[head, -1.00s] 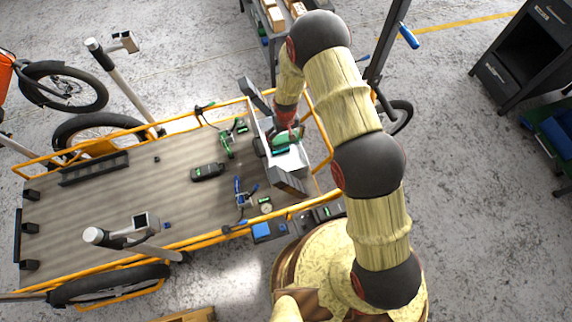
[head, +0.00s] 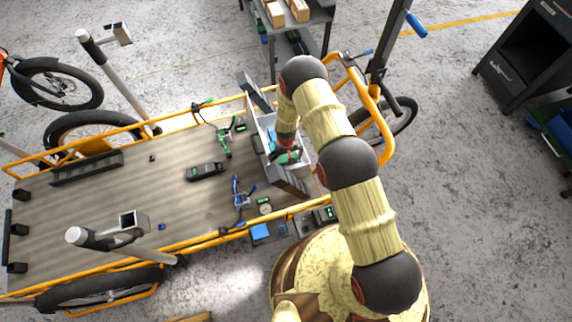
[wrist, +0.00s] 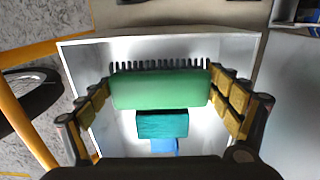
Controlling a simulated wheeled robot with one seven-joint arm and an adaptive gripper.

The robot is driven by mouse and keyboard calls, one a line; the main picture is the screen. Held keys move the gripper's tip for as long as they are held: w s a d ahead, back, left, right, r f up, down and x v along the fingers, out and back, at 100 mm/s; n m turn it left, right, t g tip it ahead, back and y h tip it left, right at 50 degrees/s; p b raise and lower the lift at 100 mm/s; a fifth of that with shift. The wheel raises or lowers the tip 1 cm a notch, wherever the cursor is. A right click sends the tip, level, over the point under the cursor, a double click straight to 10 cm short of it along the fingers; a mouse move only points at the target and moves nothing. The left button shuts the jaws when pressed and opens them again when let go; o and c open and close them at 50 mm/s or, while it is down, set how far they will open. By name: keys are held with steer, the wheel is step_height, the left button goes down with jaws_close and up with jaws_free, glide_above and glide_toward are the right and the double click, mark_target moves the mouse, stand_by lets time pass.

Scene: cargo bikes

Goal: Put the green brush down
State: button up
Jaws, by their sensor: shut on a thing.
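The green brush (wrist: 160,90), a green block with dark bristles along its far edge, lies across my gripper (wrist: 163,86) in the wrist view. The yellow-padded fingers are shut on its two ends. The brush is over or inside an open light-grey box (wrist: 75,62); whether it touches the floor of the box I cannot tell. A teal block (wrist: 162,124) and a blue piece (wrist: 164,146) show nearer the wrist, partly hidden. In the head view the box (head: 268,124) stands at the right end of the cargo bed, and my arm partly covers the brush (head: 287,157).
The cargo bed (head: 110,195) holds a green tool (head: 224,140), a black case (head: 204,171) and a blue tool (head: 239,192). Orange rails (head: 205,238) and upright posts (head: 104,65) edge the bed. Its left middle is mostly clear. Box flaps (head: 252,90) stand up.

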mark_target(286, 163)
steer(key=shift+f+b, duration=0.6)
steer(key=shift+f, duration=1.25)
steer(key=shift+f, duration=0.1)
steer(key=shift+f, duration=0.15)
steer(key=o, duration=1.1)
